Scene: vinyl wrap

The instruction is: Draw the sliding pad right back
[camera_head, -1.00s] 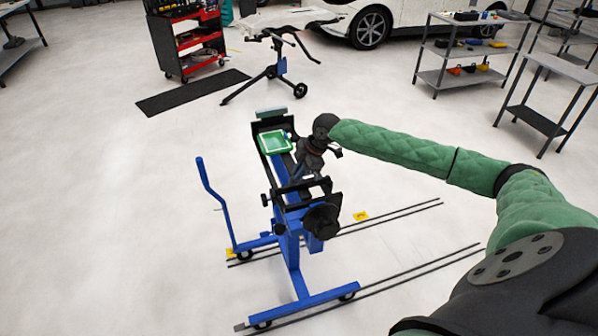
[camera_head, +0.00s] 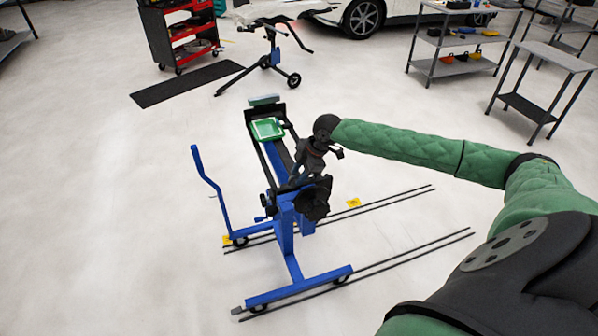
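A blue wheeled stand (camera_head: 285,235) carries a long black-edged top in the middle of the view. A green-rimmed tray or pad (camera_head: 267,129) lies near the far end of this top, with a grey-green block (camera_head: 263,100) beyond it. A black part (camera_head: 314,198) sits at the near end. I cannot tell for sure which of these is the sliding pad. My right gripper (camera_head: 303,172) points down over the right side of the top, close to the black part. Its fingers are dark against dark parts, so their opening and any contact are hidden. My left gripper is out of view.
Dark floor rails (camera_head: 400,245) run right from the stand's base. A blue upright handle (camera_head: 209,178) stands at its left. A black mat (camera_head: 190,88), a black tripod stand (camera_head: 270,60) and a red tool cart (camera_head: 180,40) are behind. Shelves stand at right. Floor at left is clear.

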